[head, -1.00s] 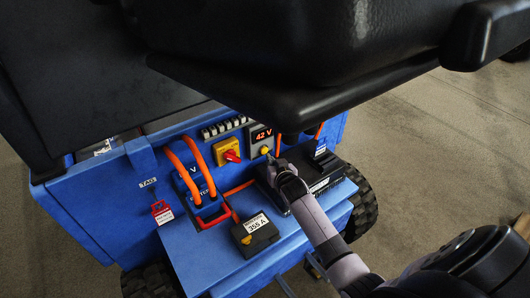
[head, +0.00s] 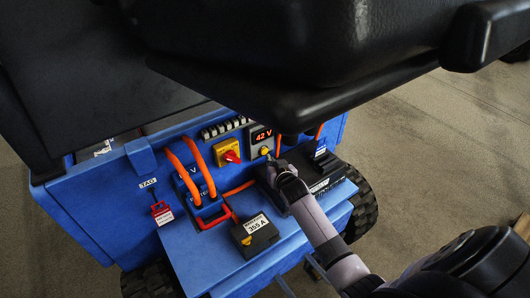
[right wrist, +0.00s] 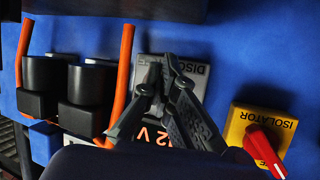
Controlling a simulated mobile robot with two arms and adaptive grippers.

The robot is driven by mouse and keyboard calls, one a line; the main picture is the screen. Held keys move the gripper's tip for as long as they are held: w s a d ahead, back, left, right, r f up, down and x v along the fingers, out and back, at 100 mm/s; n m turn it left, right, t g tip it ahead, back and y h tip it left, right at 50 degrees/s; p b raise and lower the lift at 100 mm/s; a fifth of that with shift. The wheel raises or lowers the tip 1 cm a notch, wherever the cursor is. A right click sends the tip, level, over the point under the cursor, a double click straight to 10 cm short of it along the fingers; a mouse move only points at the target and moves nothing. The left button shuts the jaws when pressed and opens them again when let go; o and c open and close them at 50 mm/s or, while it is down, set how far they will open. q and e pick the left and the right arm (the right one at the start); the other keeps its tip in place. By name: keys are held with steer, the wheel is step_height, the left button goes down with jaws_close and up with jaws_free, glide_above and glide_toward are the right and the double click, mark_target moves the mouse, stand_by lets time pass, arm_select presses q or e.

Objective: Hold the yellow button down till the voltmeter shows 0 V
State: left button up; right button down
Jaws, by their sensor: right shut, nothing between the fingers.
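The voltmeter (head: 261,135) is a grey box on the blue panel, its red display reading 42 V. The yellow button (head: 264,151) sits just below the display in the head view. My right gripper (head: 272,159) is shut and empty, its tips at the button's lower right edge; I cannot tell whether they touch it. In the right wrist view the shut fingers (right wrist: 162,66) lie over the grey voltmeter box (right wrist: 185,68), hiding the button and part of the red digits. My left gripper is not in view.
A yellow isolator with a red knob (head: 230,153) is left of the voltmeter. Orange cables (head: 186,170) rise from black connectors further left. A black meter box (head: 254,234) stands on the blue ledge. A large black overhang covers the top.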

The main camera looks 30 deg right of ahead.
steer(key=shift+w, duration=0.15)
steer(key=shift+w, duration=0.3)
steer(key=shift+w+b, duration=0.3)
steer(key=shift+w, duration=0.25)
stand_by(2.2)
steer(key=shift+s, duration=0.1)
stand_by(1.8)
steer(key=shift+s+r+p, duration=0.1)
steer(key=shift+s+p, duration=0.5)
steer(key=shift+p, duration=0.05)
steer(key=shift+s, duration=0.3)
